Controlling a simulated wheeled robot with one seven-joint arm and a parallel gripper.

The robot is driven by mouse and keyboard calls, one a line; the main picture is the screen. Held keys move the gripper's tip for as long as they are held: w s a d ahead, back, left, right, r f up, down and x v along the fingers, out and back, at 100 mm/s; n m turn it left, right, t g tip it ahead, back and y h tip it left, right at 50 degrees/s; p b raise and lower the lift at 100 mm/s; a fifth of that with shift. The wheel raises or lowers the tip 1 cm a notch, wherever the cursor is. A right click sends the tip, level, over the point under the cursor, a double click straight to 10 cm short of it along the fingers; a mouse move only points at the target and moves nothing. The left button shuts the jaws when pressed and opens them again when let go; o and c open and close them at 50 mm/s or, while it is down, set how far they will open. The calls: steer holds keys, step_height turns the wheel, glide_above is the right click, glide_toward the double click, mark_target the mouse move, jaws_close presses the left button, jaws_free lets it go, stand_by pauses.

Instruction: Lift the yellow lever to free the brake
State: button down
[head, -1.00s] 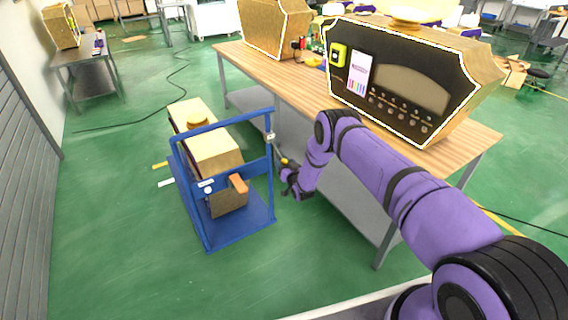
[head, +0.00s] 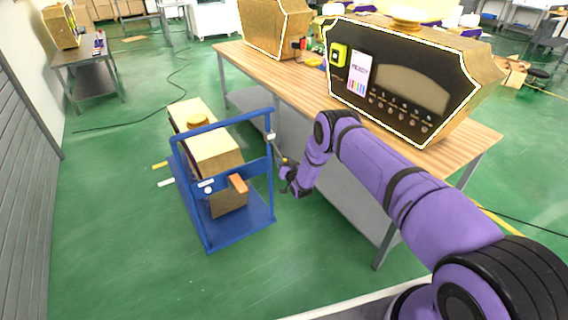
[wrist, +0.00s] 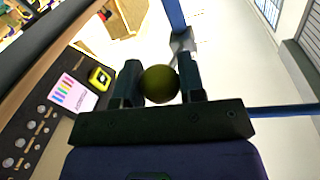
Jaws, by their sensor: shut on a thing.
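The yellow lever shows as a round yellow knob (wrist: 159,84) on a short grey rod in the wrist view. The rod runs to the post of a blue trolley frame (wrist: 176,16). My gripper (wrist: 160,82) has one finger on each side of the knob and is shut on it. In the head view my gripper (head: 287,170) is at the right side of the blue trolley (head: 241,231), between it and the wooden table. The knob is small there and partly hidden by my gripper. The brake itself cannot be made out.
A golden box-shaped machine (head: 211,155) with an orange block (head: 238,183) on its front stands on the trolley. The wooden table (head: 292,82) with large golden machines is close on the right. Green floor (head: 120,230) is clear left of the trolley.

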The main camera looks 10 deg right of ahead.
steer(key=shift+s+d+r+g, duration=0.1)
steer(key=shift+s+r+g, duration=0.05)
steer(key=shift+r+g, duration=0.4)
steer(key=shift+s+r+g, duration=0.15)
steer(key=shift+r+g, duration=0.3)
steer(key=shift+r, duration=0.15)
step_height(320, 180, up, 5)
steer(key=n+g+h, duration=0.1)
steer(key=g, duration=0.3)
steer(key=shift+s+f+g, duration=0.1)
steer(key=shift+s+g, duration=0.05)
steer(key=shift+g, duration=0.15)
steer(key=shift+r+g+h, duration=0.3)
steer(key=shift+r, duration=0.2)
steer(key=shift+w+r, duration=0.3)
steer(key=shift+r, duration=0.45)
steer(key=c, duration=0.7)
jaws_free()
